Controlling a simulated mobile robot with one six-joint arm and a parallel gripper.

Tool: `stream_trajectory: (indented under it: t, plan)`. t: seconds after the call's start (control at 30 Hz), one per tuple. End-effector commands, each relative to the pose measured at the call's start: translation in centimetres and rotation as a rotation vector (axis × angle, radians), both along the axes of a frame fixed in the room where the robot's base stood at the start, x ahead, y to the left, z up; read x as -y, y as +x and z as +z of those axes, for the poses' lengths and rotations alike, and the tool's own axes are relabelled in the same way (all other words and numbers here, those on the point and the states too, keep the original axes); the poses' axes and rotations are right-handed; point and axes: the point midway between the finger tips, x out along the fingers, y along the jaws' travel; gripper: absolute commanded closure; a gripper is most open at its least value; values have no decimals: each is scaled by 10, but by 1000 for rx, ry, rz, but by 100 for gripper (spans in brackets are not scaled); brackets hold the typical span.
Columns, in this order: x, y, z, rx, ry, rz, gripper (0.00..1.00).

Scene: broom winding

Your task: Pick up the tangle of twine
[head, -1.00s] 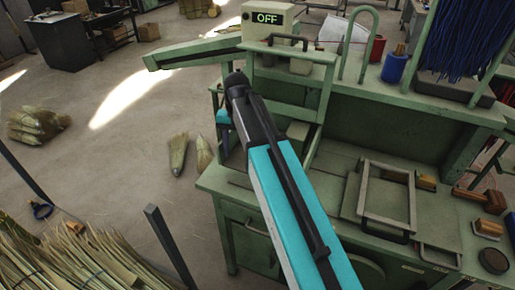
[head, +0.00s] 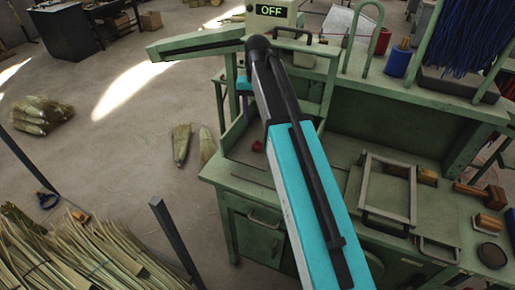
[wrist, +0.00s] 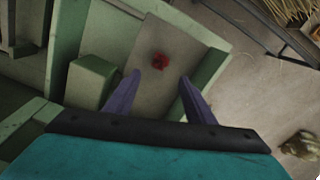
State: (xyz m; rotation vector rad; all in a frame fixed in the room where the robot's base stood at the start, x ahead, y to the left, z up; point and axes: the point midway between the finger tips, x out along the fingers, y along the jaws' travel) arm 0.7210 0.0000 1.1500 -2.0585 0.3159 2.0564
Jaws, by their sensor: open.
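The tangle of twine is a small red clump (wrist: 159,61) lying on the flat floor of a green-walled tray or recess. In the head view the red clump (head: 258,146) shows on the green machine's left end, just left of my arm. My gripper (wrist: 159,82) is open and empty, its two dark purple fingers spread. In the wrist view the clump appears beyond the fingertips, roughly centred between them, with nothing touching it. In the head view my arm hides most of the gripper.
Green walls (wrist: 205,68) border the recess, and a green block (wrist: 90,80) stands left of the fingers. The green bench (head: 335,150) carries a metal frame (head: 388,222) at right. Broom-straw bundles (head: 181,143) lie on the floor at left, with open floor around them.

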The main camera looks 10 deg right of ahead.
Motion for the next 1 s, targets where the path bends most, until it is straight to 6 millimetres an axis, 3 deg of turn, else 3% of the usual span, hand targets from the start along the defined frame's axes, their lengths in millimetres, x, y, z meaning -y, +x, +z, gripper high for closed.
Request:
stream_trajectory:
  t: [0.1,0.6,1.0]
  plan:
    - [0,-1,-21,-2,0,0,51]
    - [-1,0,-68,-1,0,1,51]
    - [-2,0,-72,-1,0,2,51]
